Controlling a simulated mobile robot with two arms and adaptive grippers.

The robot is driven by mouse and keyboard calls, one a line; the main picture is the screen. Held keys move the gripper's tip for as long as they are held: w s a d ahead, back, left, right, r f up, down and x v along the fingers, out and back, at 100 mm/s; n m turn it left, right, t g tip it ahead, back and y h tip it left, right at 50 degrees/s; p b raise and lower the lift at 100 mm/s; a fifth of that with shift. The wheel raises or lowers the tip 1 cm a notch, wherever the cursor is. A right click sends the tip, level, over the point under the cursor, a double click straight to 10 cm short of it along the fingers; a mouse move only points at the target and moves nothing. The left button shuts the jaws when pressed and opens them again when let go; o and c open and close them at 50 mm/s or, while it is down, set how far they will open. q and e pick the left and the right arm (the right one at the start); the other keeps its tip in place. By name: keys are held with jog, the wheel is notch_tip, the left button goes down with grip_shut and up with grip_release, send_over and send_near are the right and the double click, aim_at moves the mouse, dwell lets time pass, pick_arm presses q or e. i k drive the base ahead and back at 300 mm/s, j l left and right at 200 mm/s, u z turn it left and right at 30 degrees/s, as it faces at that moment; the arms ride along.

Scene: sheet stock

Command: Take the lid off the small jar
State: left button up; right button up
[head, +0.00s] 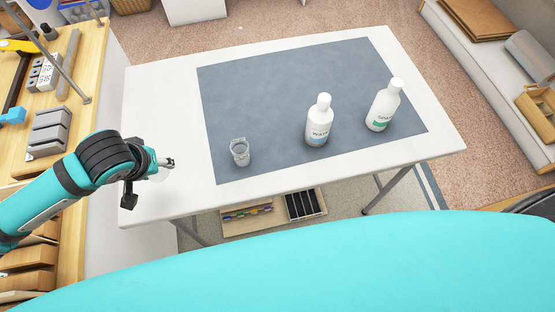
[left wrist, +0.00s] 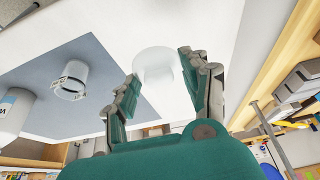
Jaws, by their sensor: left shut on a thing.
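The small jar (head: 240,152) is clear glass and stands upright on the grey-blue mat near its front left corner. It also shows in the left wrist view (left wrist: 72,80), with its top looking open. My left gripper (head: 168,163) is to the left of the jar, over the bare left end of the white table. It is shut on a pale, see-through round lid (left wrist: 153,60), which shows faintly between the fingers in the left wrist view. The lid is apart from the jar. My right gripper is not in view.
Two white bottles stand on the mat (head: 270,85), one (head: 319,122) right of the jar and one (head: 383,105) farther right. The white table (head: 150,110) is bare at its left end. A wooden bench (head: 85,60) with tools is at the left.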

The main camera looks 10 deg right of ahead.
aim_at(239, 148)
jog(key=l+u, duration=0.2)
jog(key=u, duration=0.2)
jog(key=l+u, duration=0.25)
jog(key=u, duration=0.15)
jog(key=l+u, duration=0.1)
jog(key=l, duration=0.3)
jog(key=k+l+u, duration=0.1)
jog(key=l, duration=0.25)
jog(key=k+l, duration=0.15)
jog(key=l, duration=0.25)
jog(key=k+l+u, duration=0.15)
jog(key=l, duration=0.2)
jog(key=l+u, duration=0.1)
jog(key=l, duration=0.3)
jog(key=k+l+u, duration=0.1)
jog(key=l, duration=0.25)
jog(key=k+l, duration=0.15)
jog(key=l, duration=0.15)
jog(key=k+l, duration=0.15)
jog(key=l, duration=0.2)
jog(key=k+l, duration=0.1)
jog(key=l, duration=0.2)
